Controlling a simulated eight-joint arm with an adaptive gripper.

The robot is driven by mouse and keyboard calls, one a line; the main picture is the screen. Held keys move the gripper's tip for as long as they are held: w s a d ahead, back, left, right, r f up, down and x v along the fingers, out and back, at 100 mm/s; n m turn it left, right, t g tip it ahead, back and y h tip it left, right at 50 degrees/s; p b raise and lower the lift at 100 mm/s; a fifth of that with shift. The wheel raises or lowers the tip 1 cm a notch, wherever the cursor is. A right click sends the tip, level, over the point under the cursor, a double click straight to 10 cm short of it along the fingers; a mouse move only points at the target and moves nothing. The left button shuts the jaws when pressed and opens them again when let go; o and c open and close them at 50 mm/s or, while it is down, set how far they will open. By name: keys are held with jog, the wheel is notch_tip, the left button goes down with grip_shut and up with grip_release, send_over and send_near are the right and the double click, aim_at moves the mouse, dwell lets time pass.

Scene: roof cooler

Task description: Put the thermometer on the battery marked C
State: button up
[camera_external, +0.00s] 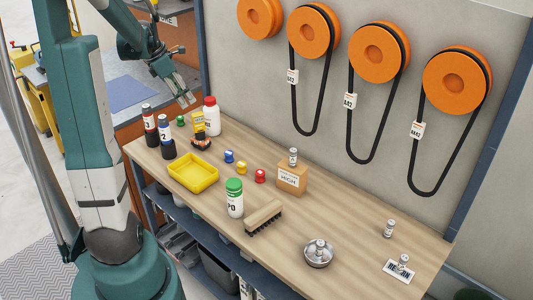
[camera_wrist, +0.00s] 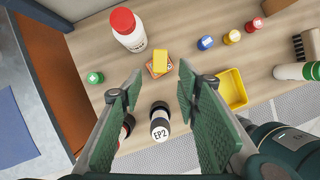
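My gripper (camera_external: 187,99) is open and empty, raised above the left end of the workbench. In the wrist view its two green fingers (camera_wrist: 160,72) stand wide apart. I cannot tell for sure which thing is the thermometer, and no letter C is legible. Small pale labelled cylinders, possibly batteries, stand on the right: one on a box (camera_external: 293,152), one on a round metal piece (camera_external: 320,246), one on the bare wood (camera_external: 389,229) and one on a printed card (camera_external: 403,262). A yellow item (camera_external: 199,121) stands near the gripper; it also shows between the fingers in the wrist view (camera_wrist: 160,60).
A red-capped white bottle (camera_external: 211,117), dark labelled bottles (camera_external: 168,144), a yellow tray (camera_external: 207,174), a green-lidded jar (camera_external: 235,203) and a brush (camera_external: 262,216) crowd the left and middle. Several small coloured pieces (camera_external: 242,167) lie between. Belts and orange pulleys (camera_external: 379,52) line the wall. Bare wood lies right of the box.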

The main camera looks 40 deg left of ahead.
jog(key=shift+s+r, duration=0.15)
jog(key=shift+r, duration=0.15)
dwell(0.5)
jog(key=d+r+m+y, duration=0.1)
jog(key=d+r+m, duration=0.3)
jog(key=d+m, duration=0.55)
jog(key=d+r+m+y, duration=0.1)
jog(key=d+r+m, duration=0.3)
jog(key=d, duration=1.1)
jog(key=s+d+m+t, duration=0.1)
jog(key=s+d+m, duration=0.5)
jog(key=d+m, duration=0.3)
jog(key=s+d+m+t, duration=0.2)
jog(key=s+d+m, duration=0.4)
jog(key=d+m, duration=0.3)
jog(key=shift+s+d+r, duration=0.2)
jog(key=shift+s+d, duration=0.2)
jog(key=shift+d, duration=0.65)
notch_tip(320, 180, down, 5)
jog(key=b, duration=0.4)
jog(key=shift+r+b, duration=0.15)
jog(key=shift+b, duration=0.2)
